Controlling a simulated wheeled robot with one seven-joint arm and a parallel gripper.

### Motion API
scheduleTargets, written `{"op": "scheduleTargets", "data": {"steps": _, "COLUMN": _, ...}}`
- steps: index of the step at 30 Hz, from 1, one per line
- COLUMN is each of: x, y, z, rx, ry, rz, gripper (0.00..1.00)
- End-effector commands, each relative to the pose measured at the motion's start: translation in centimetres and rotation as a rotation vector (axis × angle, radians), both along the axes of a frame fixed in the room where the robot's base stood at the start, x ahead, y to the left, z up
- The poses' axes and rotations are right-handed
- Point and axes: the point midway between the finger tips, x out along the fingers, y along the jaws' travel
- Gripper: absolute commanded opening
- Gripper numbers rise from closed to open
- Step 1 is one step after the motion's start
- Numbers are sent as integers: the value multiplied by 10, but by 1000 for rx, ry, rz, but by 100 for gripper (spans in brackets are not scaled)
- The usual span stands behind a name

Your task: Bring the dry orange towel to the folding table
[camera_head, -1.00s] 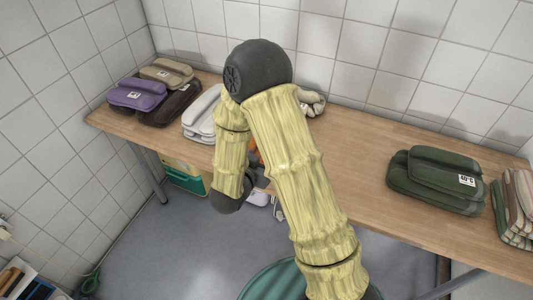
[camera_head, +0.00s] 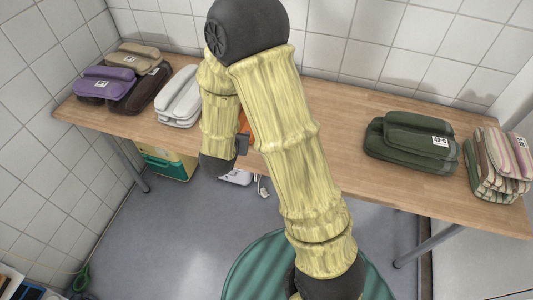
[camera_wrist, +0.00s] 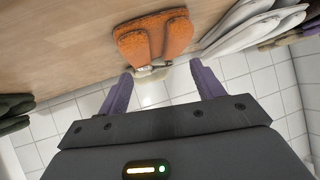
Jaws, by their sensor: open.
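The orange towel (camera_wrist: 153,40) lies folded on the wooden table (camera_wrist: 60,45) in the wrist view. In the head view only a small orange sliver of it (camera_head: 250,128) shows; my arm hides the rest. My gripper (camera_wrist: 160,70) is open, its two purple fingers apart and nothing held between them. The towel lies just beyond the fingertips. A small cream-coloured thing (camera_wrist: 153,73) sits at the towel's edge, between the fingertips in the picture. The wooden table (camera_head: 330,120) runs along the tiled wall in the head view.
White folded towels (camera_head: 180,97) lie left of my arm, with purple (camera_head: 103,84), dark brown and tan ones further left. Green towels (camera_head: 412,142) and a striped stack (camera_head: 498,165) lie at right. A green-and-yellow box (camera_head: 165,165) stands under the table. Bare tabletop shows right of my arm.

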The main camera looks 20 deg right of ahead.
Motion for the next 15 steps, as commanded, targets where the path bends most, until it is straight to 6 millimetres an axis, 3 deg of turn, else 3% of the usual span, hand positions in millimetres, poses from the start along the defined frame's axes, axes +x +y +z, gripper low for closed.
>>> {"op": "scheduleTargets", "data": {"steps": 8, "x": -22, "y": 5, "z": 25, "rx": 128, "ry": 204, "rz": 242, "gripper": 67}}
{"op": "scheduleTargets", "data": {"steps": 15, "x": -77, "y": -15, "z": 43, "rx": 127, "ry": 448, "rz": 403, "gripper": 67}}
